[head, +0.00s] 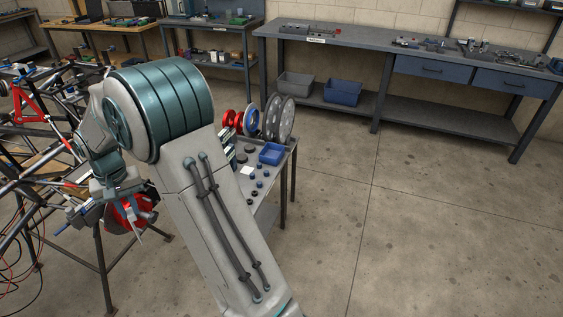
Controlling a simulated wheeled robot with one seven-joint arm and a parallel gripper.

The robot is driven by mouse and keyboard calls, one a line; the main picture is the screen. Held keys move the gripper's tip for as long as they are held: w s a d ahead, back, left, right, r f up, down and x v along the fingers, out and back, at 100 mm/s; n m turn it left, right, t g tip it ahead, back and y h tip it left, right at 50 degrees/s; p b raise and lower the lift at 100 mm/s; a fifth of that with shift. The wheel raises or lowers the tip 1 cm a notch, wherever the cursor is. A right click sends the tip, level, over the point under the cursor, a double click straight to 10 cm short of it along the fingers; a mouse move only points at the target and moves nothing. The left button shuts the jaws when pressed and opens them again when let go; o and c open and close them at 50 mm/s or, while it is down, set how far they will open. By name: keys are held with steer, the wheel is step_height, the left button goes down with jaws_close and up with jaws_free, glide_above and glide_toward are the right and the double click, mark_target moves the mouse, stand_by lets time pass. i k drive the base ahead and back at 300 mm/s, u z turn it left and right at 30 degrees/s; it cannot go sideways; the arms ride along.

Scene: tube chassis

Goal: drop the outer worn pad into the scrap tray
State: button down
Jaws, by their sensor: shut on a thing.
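My gripper (127,208) is at the left, low beside a red round wheel part (133,219) on the tube chassis (88,202). It is shut on the outer worn pad, which is too small and too covered to make out from here. A small open blue tray (271,149), which looks like the scrap tray, sits on the grey cart to the right of my arm. My gripper is well to the left of that tray, with my arm between them. I cannot see into the tray clearly.
The grey cart (281,177) also carries upright discs (283,119), red parts (233,121) and several small dark round pieces. My arm hides its left side. Grey (295,86) and blue (343,92) bins stand under the back bench. The floor at right is clear.

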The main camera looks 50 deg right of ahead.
mark_target(274, 164)
steer(key=k, duration=1.25)
steer(key=u, duration=0.25)
steer(key=i, duration=1.85)
steer(key=z, duration=0.75)
steer(key=i, duration=0.85)
steer(key=z, duration=1.65)
